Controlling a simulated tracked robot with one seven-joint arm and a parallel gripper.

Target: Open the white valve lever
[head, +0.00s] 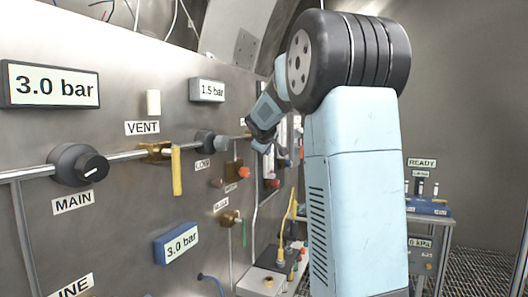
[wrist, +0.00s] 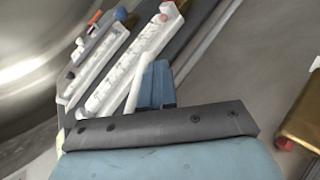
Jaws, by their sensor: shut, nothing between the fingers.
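A slim white bar (wrist: 143,75), which looks like the white valve lever, runs at a slant close beside my fingers in the wrist view. In the head view I cannot pick it out; my gripper and arm cover that part of the panel. My gripper (head: 262,142) is at the far part of the steel panel, near the brass fittings. In the wrist view its blue fingers (wrist: 157,86) are together with nothing between them. I cannot tell whether they touch the white bar.
The VENT valve's yellow lever (head: 177,171) hangs down. The MAIN knob (head: 78,165) and a small red-knobbed valve (head: 238,170) stick out of the panel. White scaled tubes (wrist: 115,72) stand beyond my fingers. A trolley (head: 432,225) stands at the right.

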